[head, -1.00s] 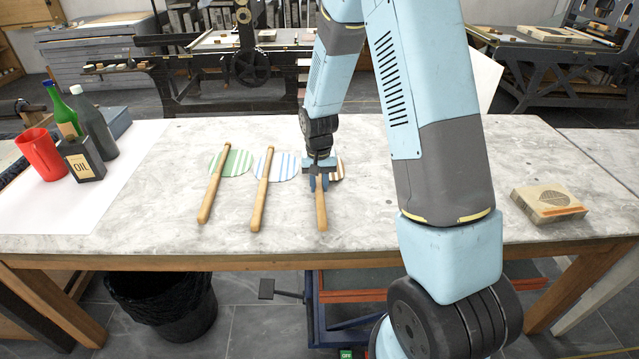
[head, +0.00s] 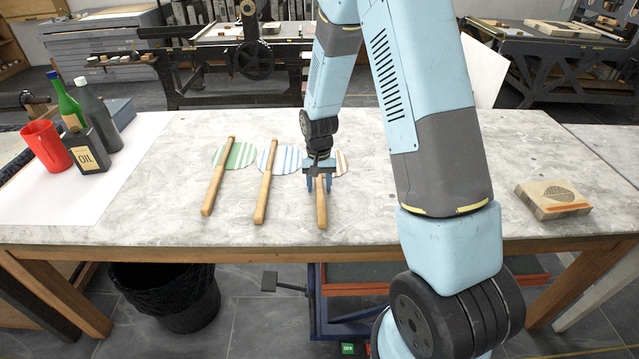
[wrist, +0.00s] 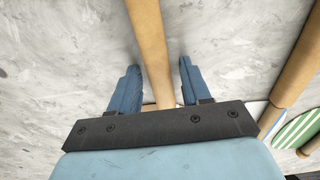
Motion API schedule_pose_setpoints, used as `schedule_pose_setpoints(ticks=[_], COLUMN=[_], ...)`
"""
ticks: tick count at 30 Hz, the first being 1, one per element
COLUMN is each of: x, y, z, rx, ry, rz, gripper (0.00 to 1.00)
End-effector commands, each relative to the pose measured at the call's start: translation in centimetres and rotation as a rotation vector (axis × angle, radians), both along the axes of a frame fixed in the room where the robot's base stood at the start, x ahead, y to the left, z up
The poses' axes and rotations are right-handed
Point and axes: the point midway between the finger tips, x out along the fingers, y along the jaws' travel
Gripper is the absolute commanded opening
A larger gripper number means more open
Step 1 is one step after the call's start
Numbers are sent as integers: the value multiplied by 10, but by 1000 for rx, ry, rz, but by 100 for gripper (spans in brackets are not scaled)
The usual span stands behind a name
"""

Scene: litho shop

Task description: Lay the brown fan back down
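The brown fan (head: 321,212) lies on the stone tabletop, its wooden handle pointing to the front edge. Its brown-striped head is mostly hidden behind my gripper (head: 319,188). My gripper is open and points down over the handle, with one finger on each side. In the wrist view, the handle (wrist: 149,35) runs between the two spread fingers (wrist: 158,68), with a gap on both sides. The blue-striped fan (head: 265,190) and the green-striped fan (head: 216,185) lie to its left, roughly in a row.
A carved block (head: 552,199) lies at the right. Tabletop between the brown fan and the block is bare, partly behind my arm.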

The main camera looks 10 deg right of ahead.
Motion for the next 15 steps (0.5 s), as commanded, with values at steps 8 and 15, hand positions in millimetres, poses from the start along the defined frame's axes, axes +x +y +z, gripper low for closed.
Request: schedule_pose_setpoints(ticks=[8,15], x=[0,1], y=[0,0], z=[0,13], rx=[0,1], ry=[0,-3], rz=[0,0], gripper=[56,56])
